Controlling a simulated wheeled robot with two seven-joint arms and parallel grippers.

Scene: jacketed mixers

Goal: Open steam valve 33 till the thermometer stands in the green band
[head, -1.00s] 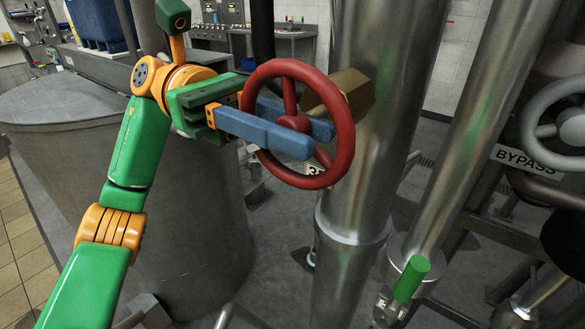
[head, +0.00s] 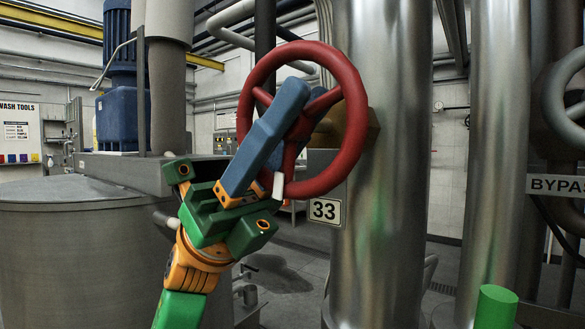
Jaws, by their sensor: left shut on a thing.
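The steam valve's red handwheel (head: 352,152) stands upright at centre, in front of a brass-coloured body (head: 352,122) on a thick steel pipe (head: 382,215). A plate reading 33 (head: 325,211) hangs just below it. My left gripper (head: 308,98) reaches up from below left and is shut on the handwheel, its blue fingers lying across the hub and spokes. A white mark shows at the wheel's lower left. The far finger is partly hidden. I cannot make out a thermometer or a green band. My right gripper is not in view.
A grey handwheel (head: 556,95) with a BYPASS plate (head: 556,185) is at the right edge. A steel pipe (head: 494,170) stands between. A green cylinder (head: 495,308) rises at bottom right. A large steel tank (head: 75,250) with a blue motor (head: 117,120) fills the left.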

